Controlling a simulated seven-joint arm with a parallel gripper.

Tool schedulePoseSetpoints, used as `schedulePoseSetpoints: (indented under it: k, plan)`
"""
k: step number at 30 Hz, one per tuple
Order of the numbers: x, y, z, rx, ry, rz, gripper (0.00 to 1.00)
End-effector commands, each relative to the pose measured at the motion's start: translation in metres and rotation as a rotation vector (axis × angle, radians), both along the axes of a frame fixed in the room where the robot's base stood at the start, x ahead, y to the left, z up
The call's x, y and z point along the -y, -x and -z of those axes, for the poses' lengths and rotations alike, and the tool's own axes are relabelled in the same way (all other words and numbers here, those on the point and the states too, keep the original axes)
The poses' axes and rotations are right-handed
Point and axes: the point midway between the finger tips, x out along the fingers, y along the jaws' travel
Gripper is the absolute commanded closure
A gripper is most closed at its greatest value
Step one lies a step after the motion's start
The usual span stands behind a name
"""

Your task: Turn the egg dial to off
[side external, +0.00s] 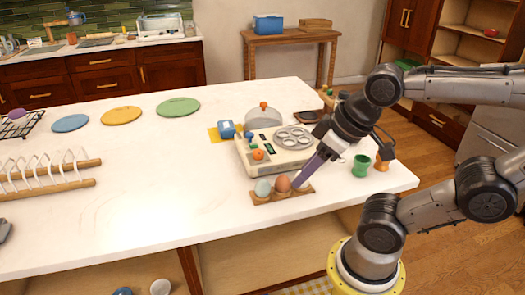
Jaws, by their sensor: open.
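A cream egg cooker (270,164) stands on the white counter. An orange knob (258,155), which looks like the egg dial, sits on its front-left panel; its setting is too small to read. My gripper (299,183) points down and left in front of the cooker's right side, to the right of the dial and apart from it. Its purple fingers end beside a brown egg (283,184); I cannot tell whether they touch it. A pale egg (263,188) is next to it on a wooden holder (268,198). The gripper is open; one finger largely hides the other.
A grey domed lid (264,117) with an orange knob is behind the cooker. A blue item (226,129) is left of it. A green cup (361,165) and an orange cup (382,161) stand to the right. A wooden rack (45,175) lies left; the counter's middle is clear.

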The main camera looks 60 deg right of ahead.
Motion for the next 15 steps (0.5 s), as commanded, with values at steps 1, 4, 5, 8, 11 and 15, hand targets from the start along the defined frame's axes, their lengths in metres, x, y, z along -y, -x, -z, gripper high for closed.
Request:
schedulePoseSetpoints:
  k: [1,4,5,8,11,15]
  plan:
    - [0.000,0.000,0.000,0.000,0.000,0.000,0.50]
    - [0.000,0.000,0.000,0.000,-0.001,0.003,0.47]
    - [0.000,0.000,0.000,0.000,-0.004,0.008,0.47]
    - [0.000,0.002,0.001,-0.010,-0.036,0.067,0.47]
    - [0.000,0.004,-0.005,-0.023,-0.105,0.202,0.47]
    - [0.002,-0.009,-0.035,-0.046,-0.242,0.490,0.47]
